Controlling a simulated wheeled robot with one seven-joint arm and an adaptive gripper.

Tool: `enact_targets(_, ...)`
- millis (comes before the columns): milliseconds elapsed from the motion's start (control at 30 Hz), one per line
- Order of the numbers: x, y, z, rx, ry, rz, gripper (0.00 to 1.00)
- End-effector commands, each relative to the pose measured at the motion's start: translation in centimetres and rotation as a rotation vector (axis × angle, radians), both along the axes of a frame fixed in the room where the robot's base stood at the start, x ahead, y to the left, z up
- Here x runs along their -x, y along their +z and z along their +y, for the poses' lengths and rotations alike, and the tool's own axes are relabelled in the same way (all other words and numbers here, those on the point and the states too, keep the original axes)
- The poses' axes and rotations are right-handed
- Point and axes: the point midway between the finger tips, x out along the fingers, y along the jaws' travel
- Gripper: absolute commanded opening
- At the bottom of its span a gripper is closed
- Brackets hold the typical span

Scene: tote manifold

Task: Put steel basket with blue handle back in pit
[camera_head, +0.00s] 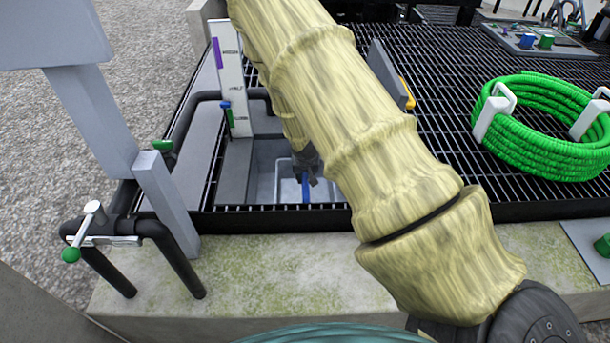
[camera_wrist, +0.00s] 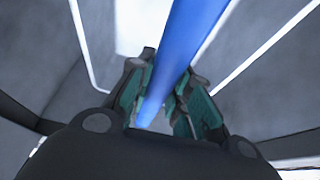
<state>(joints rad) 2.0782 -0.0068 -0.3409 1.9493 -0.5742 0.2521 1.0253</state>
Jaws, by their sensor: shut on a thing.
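My gripper (camera_head: 306,165) reaches down at the pit (camera_head: 265,160), a grey square recess at the near left of the grating. In the wrist view my gripper (camera_wrist: 165,100) is shut on the blue handle (camera_wrist: 185,50), which runs between its two fingers. The blue handle also shows as a short upright strip in the head view (camera_head: 305,188). The steel basket (camera_head: 290,187) shows as pale metal around the handle, inside the pit's opening. My arm hides the right part of the pit and basket. I cannot tell whether the basket touches the pit floor.
A black grating (camera_head: 450,90) covers the deck. A coiled green hose (camera_head: 545,125) lies on it at right. A white marked board (camera_head: 231,80) stands behind the pit. Black pipes with a green-tipped valve lever (camera_head: 85,232) stand at left. A mossy concrete ledge (camera_head: 250,265) runs in front.

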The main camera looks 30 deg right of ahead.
Motion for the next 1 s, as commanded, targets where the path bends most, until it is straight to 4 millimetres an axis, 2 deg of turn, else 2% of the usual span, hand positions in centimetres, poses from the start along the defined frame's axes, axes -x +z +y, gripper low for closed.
enact_targets(100,0.0,-0.3,0.0,0.0,0.0,0.0,0.0)
enact_targets(133,0.0,-0.3,0.0,-0.001,0.0,0.001,0.22)
enact_targets(233,0.0,-0.3,0.0,-0.001,0.0,0.001,0.4)
enact_targets(267,0.0,-0.3,0.0,-0.001,0.0,0.001,0.41)
enact_targets(667,0.1,0.4,0.1,0.0,0.0,0.0,0.41)
enact_targets(767,0.5,1.4,0.3,-0.001,-0.001,0.001,0.41)
enact_targets(1000,1.7,5.2,1.1,-0.001,-0.001,-0.001,0.41)
